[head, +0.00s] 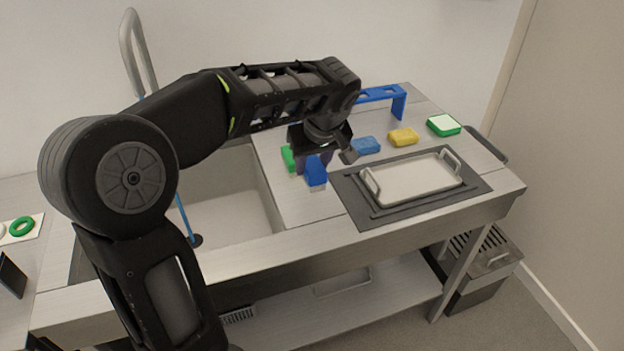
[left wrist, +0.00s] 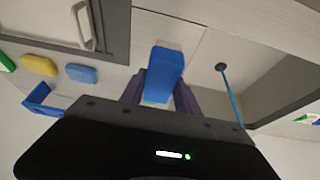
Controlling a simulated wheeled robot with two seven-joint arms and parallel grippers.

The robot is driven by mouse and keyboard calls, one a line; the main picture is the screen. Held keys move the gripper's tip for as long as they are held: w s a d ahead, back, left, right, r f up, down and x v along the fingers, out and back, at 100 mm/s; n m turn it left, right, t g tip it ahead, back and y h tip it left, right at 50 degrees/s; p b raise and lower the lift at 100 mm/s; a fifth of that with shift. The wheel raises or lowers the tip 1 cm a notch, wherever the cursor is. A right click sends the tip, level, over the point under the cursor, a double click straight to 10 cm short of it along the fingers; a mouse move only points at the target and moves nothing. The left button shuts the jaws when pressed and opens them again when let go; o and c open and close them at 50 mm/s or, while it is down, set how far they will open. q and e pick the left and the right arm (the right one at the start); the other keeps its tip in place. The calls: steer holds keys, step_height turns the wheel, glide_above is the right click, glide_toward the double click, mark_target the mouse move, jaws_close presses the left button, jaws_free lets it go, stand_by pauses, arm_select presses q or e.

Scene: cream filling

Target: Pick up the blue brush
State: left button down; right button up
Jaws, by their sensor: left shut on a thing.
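The blue brush (head: 316,172) is in my left gripper (head: 318,158), over the counter between the sink and the tray mat. In the left wrist view, the blue brush (left wrist: 164,72) stands out between the two purple fingers of my left gripper (left wrist: 161,92), which is shut on it. A green part shows behind the fingers in both views; I cannot tell whether it belongs to the brush. The gap between brush and counter is hard to judge. My right gripper is not in view.
A white tray (head: 415,181) sits on a dark mat (head: 361,212) at right. Blue (head: 367,145), yellow (head: 403,137) and green (head: 443,125) blocks lie behind it, near a blue rack (head: 398,106). The sink (head: 228,218) is left, with a blue rod (head: 185,219) in it.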

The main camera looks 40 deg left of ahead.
arm_select(q)
steer(key=shift+r, duration=0.4)
steer(key=c, duration=1.5)
jaws_free()
steer(key=shift+c, duration=0.2)
steer(key=c, duration=0.5)
